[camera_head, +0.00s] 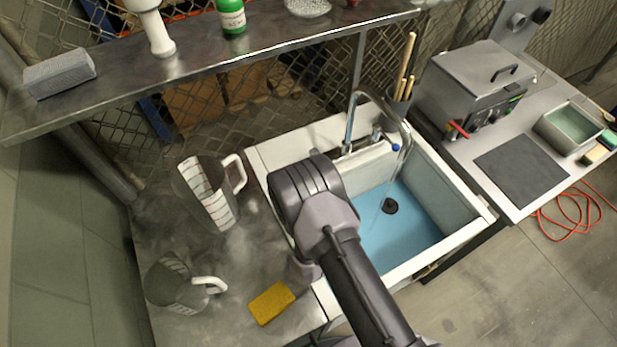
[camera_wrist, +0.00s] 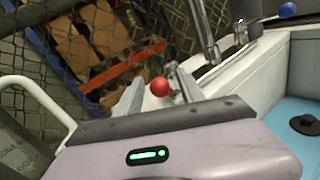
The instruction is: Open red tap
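The red tap knob (camera_wrist: 160,86) shows as a small red ball in the wrist view. My gripper (camera_wrist: 159,78) is open, with one grey finger on each side of the knob in the picture. I cannot tell whether either finger touches it. In the head view my arm covers the red knob and the fingers. The sink (camera_head: 425,205) has a blue floor and a dark drain (camera_head: 390,206).
Two clear measuring jugs (camera_head: 208,195) (camera_head: 177,284) and a yellow sponge (camera_head: 271,303) are on the counter left of the sink. A metal shelf (camera_head: 210,62) crosses above. A grey box-shaped device (camera_head: 475,85) stands right of the sink. Wire mesh is behind.

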